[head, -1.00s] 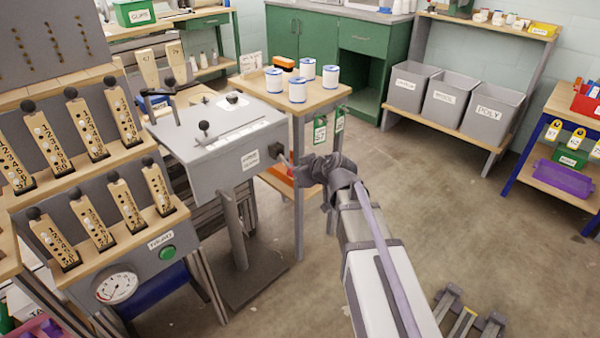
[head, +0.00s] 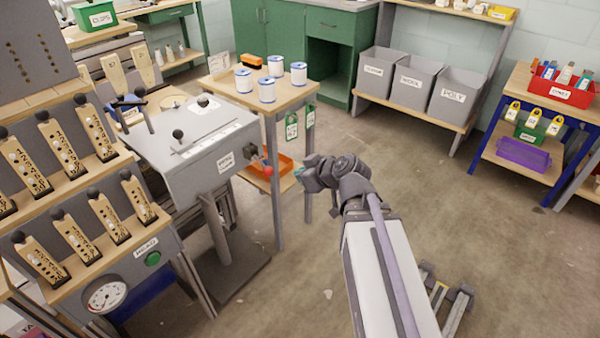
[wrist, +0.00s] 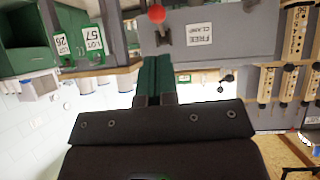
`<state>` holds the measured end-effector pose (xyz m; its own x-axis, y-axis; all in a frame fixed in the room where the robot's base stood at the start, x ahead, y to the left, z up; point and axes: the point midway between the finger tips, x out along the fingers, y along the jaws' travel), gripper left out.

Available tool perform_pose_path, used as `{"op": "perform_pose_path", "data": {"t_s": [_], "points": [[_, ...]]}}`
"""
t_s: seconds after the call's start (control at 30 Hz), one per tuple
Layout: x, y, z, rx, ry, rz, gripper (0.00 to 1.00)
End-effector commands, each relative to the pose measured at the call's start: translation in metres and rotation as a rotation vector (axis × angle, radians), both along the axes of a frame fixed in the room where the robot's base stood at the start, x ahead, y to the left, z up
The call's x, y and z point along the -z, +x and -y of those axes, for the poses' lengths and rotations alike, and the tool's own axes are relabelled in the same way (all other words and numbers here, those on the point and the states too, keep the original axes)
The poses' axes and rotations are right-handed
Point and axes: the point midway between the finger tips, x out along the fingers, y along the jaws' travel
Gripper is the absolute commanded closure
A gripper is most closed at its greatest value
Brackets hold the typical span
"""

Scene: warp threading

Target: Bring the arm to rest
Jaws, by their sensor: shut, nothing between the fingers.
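My gripper (head: 300,172) hangs in free air to the right of the grey sloped machine box (head: 197,160). Its two green fingertips (wrist: 155,75) are shut together with nothing between them. A red ball knob (head: 267,172) sticks out of the box's right side, a short way left of the fingertips and apart from them. The knob (wrist: 156,14) also shows in the wrist view, beyond the fingertips. My arm runs from the gripper down to the bottom of the head view.
A wooden cart (head: 290,100) with several white and blue spools stands behind the gripper. Grey bins (head: 410,78) line the back wall. A rack of numbered wooden levers (head: 75,235) stands at the left. The floor (head: 490,250) to the right is clear.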

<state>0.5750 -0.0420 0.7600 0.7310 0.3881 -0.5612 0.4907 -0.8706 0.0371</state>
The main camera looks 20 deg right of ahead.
Motion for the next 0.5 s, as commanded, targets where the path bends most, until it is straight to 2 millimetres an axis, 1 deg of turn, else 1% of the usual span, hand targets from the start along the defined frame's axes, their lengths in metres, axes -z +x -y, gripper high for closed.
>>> {"op": "perform_pose_path", "data": {"t_s": [0.2, 0.3, 0.37, 0.47, 0.5], "points": [[0.0, 0.0, 0.0, 0.001, 0.001, -0.001, 1.0], [0.002, -0.003, -0.002, 0.031, 0.056, -0.05, 1.0], [0.01, -0.01, -0.003, 0.062, 0.102, -0.143, 1.0], [0.034, -0.035, -0.003, 0.154, 0.138, -0.391, 1.0], [0.044, -0.047, -0.004, 0.204, 0.13, -0.506, 1.0]]}}
